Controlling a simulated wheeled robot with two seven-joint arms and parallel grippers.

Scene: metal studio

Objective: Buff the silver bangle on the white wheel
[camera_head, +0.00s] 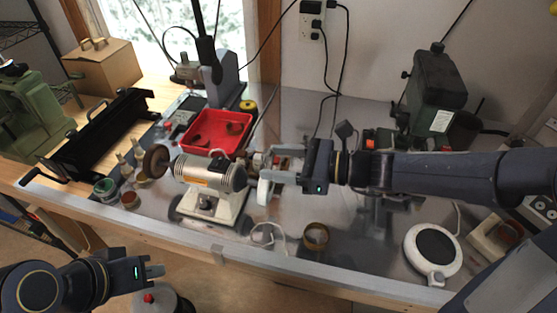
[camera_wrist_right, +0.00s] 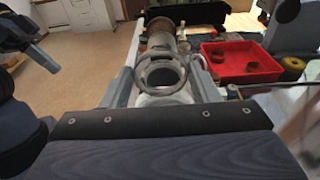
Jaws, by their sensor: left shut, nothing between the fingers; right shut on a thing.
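The bench polisher (camera_head: 207,173) stands on the metal bench, with a brown wheel (camera_head: 156,161) on its left end and the white wheel (camera_head: 264,190) on its right end. My right gripper (camera_head: 275,172) is at the white wheel's side. In the right wrist view, it is shut on the silver bangle (camera_wrist_right: 138,72), a grey ring held between the fingertips in front of the polisher (camera_wrist_right: 161,38). I cannot tell whether the bangle touches the white wheel. In the head view the bangle is not clear. My left gripper (camera_head: 156,271) is shut and empty, in front of the bench edge.
A red tray (camera_head: 203,145) with brown items lies behind the polisher. A brown tape-like ring (camera_head: 316,237) and a white cable are near the front edge. A round white-rimmed plate (camera_head: 411,262) stands at the right. Small jars (camera_head: 105,188) stand at the left.

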